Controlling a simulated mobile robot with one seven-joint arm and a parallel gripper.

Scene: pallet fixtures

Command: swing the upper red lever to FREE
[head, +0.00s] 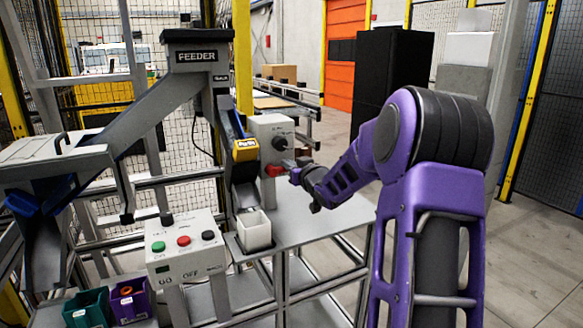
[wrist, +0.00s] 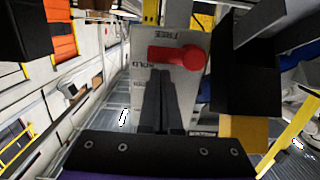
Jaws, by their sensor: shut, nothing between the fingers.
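The red lever (head: 273,170) is on the front of a grey box (head: 270,127) beside the feeder chute. In the wrist view the lever (wrist: 175,55) lies across the panel, a round red knob at its right and its narrower end at the left. The label FREE (wrist: 176,33) is above it in that picture, and HOLD (wrist: 155,65) is just below its left end. My gripper (wrist: 160,75) is shut and empty, its fingertips just below the lever in the wrist view. I cannot tell whether they touch it. In the head view my gripper (head: 292,165) is right of the lever.
A black knob (head: 279,143) is above the lever. The feeder chute (head: 222,120) with a yellow part (head: 245,150) stands close on the left. A white bin (head: 254,230) is below. A button box (head: 185,245) is front left. The grey tabletop (head: 320,222) is largely clear.

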